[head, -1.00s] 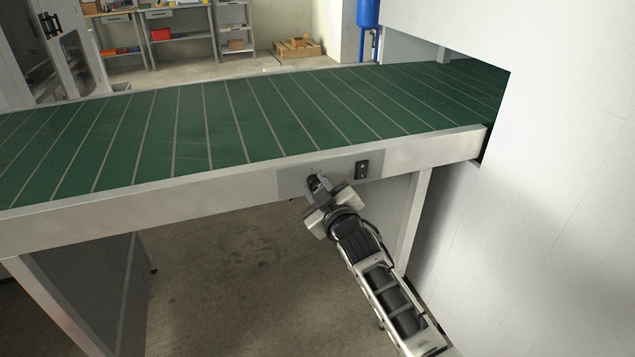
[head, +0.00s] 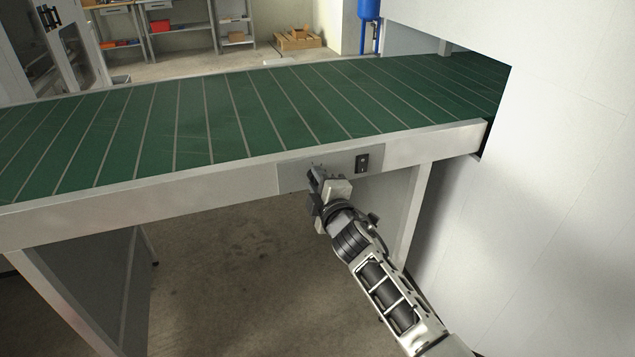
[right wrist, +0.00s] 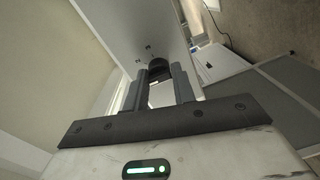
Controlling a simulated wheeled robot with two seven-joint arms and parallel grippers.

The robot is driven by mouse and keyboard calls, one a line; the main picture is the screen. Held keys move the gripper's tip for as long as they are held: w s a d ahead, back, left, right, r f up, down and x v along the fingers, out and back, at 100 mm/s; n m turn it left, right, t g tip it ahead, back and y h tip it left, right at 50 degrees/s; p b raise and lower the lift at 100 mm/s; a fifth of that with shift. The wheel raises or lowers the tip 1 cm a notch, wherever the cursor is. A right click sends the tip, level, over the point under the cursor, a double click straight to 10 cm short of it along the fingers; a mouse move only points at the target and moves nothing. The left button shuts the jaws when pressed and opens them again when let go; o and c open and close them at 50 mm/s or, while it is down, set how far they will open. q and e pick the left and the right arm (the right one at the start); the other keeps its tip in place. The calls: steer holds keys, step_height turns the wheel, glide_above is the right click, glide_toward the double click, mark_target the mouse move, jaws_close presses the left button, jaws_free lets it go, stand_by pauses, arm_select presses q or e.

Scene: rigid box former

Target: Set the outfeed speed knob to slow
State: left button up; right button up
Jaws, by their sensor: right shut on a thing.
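The outfeed speed knob is a small dark round knob (right wrist: 158,66) between my fingertips in the right wrist view. In the head view my fingers hide most of it, and its pointer and setting marks cannot be read. It sits on a grey panel (head: 291,178) on the front side of the conveyor. My right gripper (head: 315,176) reaches up to this panel from below right, with its fingers shut on the knob. The two fingers also show in the right wrist view (right wrist: 159,82), one on each side of the knob. My left gripper is not in view.
A black rocker switch (head: 362,163) sits on the panel just right of my gripper. The green belt (head: 230,120) runs above, empty. A large white housing (head: 560,190) stands close on the right, and a conveyor leg (head: 414,215) stands behind my arm. The floor below is open.

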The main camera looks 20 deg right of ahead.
steer(key=shift+d+r+n, duration=0.1)
steer(key=shift+r+n, duration=0.05)
steer(key=shift+n, duration=0.15)
stand_by(0.4)
steer(key=o, duration=1)
steer(key=shift+c, duration=0.2)
steer(key=s, duration=1.6)
steer(key=shift+d+r, duration=0.2)
steer(key=shift+r, duration=0.15)
steer(key=shift+w, duration=0.1)
steer(key=s+a+f+m+g+y, duration=0.1)
steer(key=s+a+f+m+g, duration=0.1)
steer(key=s+f+m, duration=0.5)
steer(key=s+a+f+m+g+y, duration=0.1)
steer(key=s+a+f+m+g, duration=0.1)
steer(key=s+f+m+g, duration=0.2)
steer(key=s+f+m, duration=0.3)
steer(key=s, duration=0.3)
steer(key=shift+a+f+g+y, duration=0.3)
steer(key=shift+f+g, duration=0.05)
steer(key=shift+g, duration=0.05)
